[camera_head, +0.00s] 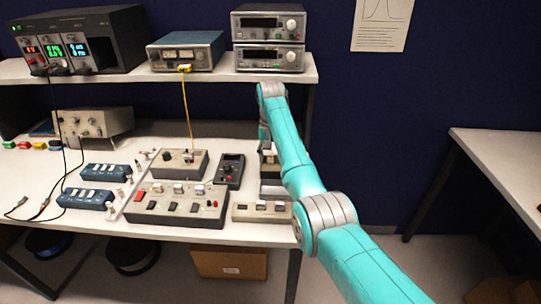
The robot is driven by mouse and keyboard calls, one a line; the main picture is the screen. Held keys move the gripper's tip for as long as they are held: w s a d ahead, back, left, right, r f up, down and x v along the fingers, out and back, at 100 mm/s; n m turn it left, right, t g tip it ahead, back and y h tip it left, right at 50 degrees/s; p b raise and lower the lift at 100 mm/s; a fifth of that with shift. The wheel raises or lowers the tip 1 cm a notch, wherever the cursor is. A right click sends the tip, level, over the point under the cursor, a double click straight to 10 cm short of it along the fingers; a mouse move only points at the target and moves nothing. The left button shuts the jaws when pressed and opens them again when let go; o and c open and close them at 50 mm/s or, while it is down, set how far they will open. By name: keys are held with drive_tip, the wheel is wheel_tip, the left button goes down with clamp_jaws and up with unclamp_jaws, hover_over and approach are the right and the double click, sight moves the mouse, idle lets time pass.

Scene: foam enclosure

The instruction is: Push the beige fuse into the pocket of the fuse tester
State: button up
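My arm reaches in from the lower right, and its end bends down at the right end of the bench. My gripper (267,148) is small and mostly hidden behind the arm, above a grey box-like device (271,188) that the arm also partly covers. I cannot tell whether the gripper is open or shut or holds anything. I cannot single out the beige fuse; it is too small or hidden. No device is clearly marked as the fuse tester. A grey box (181,164) with a yellow cable and a wide grey panel (150,209) with pale blocks and switches stand left of the gripper.
A dark handheld meter (230,171) lies left of the gripper. A low grey strip (255,212) sits at the bench's front edge. Two blue blocks (105,172) lie farther left. A shelf (215,76) with instruments overhangs the back. A bare white table (500,160) stands right.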

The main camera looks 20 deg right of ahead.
sight(271, 157)
drive_tip(key=shift+r, duration=0.1)
wheel_tip(271, 157, up, 7)
drive_tip(key=shift+r, duration=0.15)
idle(0.5)
